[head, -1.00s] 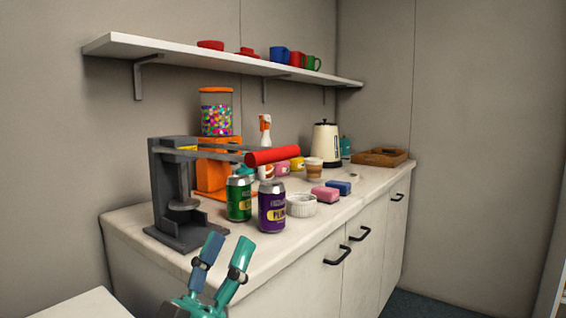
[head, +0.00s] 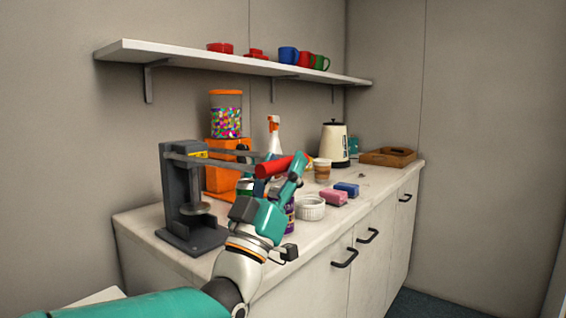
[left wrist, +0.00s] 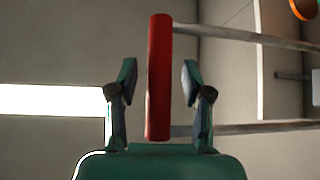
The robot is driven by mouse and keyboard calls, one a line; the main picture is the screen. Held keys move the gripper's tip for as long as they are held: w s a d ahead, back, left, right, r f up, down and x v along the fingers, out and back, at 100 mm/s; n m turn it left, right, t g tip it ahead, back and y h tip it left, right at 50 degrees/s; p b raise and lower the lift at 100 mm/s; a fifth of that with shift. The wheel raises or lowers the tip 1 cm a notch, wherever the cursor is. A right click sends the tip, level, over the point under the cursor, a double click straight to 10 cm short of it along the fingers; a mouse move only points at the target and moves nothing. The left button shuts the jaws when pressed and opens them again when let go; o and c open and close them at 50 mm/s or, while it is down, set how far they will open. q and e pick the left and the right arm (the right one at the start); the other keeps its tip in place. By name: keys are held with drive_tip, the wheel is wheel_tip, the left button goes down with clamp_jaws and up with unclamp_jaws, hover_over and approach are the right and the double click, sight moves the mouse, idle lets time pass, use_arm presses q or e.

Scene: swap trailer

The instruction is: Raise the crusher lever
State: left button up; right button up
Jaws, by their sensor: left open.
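The grey can crusher (head: 186,195) stands at the near left end of the counter. Its lever has two grey bars ending in a red handle (head: 273,167), roughly level and pointing out to the right. My left gripper (head: 279,178) is at the red handle. In the left wrist view the red handle (left wrist: 159,75) lies between the two open fingers of the gripper (left wrist: 159,85), with a gap on each side. The grey lever bars (left wrist: 255,38) run off to the right there. My right gripper is not in view.
A white ramekin (head: 311,209), pink sponge (head: 331,197) and blue sponge (head: 346,189) are to the right. A shelf (head: 230,62) with mugs hangs above.

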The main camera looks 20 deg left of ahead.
use_arm(q)
drive_tip(key=shift+w+r, duration=0.15)
clamp_jaws()
drive_tip(key=shift+d, duration=0.1)
idle(0.3)
